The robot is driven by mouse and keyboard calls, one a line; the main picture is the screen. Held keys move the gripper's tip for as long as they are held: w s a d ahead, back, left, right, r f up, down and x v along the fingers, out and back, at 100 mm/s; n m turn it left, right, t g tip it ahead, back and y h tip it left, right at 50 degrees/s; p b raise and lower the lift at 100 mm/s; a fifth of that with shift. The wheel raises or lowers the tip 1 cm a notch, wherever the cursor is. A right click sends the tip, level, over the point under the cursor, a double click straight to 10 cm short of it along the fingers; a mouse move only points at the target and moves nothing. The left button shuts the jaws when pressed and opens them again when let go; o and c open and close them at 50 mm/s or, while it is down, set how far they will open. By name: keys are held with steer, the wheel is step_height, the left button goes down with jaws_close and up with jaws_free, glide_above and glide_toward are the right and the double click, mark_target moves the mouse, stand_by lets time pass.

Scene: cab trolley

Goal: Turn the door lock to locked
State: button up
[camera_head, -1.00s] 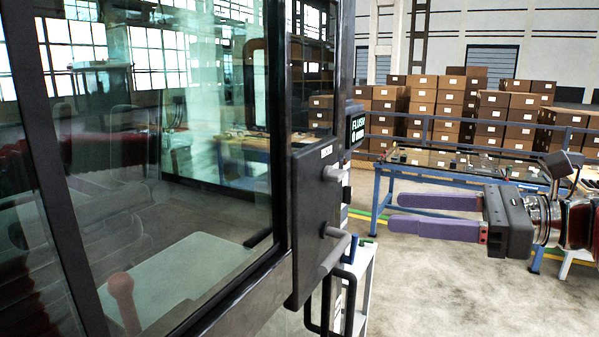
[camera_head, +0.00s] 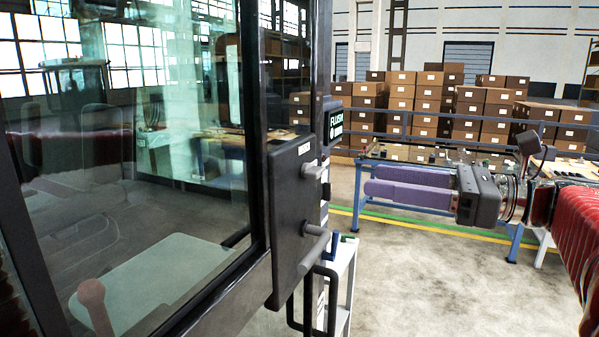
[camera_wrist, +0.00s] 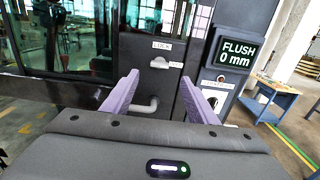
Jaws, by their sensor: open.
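The door lock is a short grey knob (camera_head: 312,171) on the upper part of a dark panel (camera_head: 285,225) at the cab door's edge. In the wrist view the knob (camera_wrist: 158,63) lies roughly sideways under a "LOCK" label, with a small unreadable label to its right. A bent grey door handle (camera_head: 315,238) sits below it and also shows in the wrist view (camera_wrist: 146,106). My gripper (camera_head: 368,180) is open and empty, to the right of the panel and apart from it. In the wrist view its purple fingers (camera_wrist: 159,78) frame the panel, with the knob beyond and slightly above their tips.
A display (camera_head: 333,124) beside the door reads "FLUSH 0 mm" in the wrist view. A black grab bar (camera_head: 325,300) and white steps (camera_head: 345,275) stand below the panel. A blue workbench (camera_head: 440,215), railing and stacked boxes (camera_head: 430,95) are behind. Open floor lies to the right.

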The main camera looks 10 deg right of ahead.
mark_target(322, 172)
steer(key=shift+x, duration=5.25)
steer(key=shift+c, duration=0.4)
steer(key=shift+d, duration=0.1)
steer(key=c, duration=1)
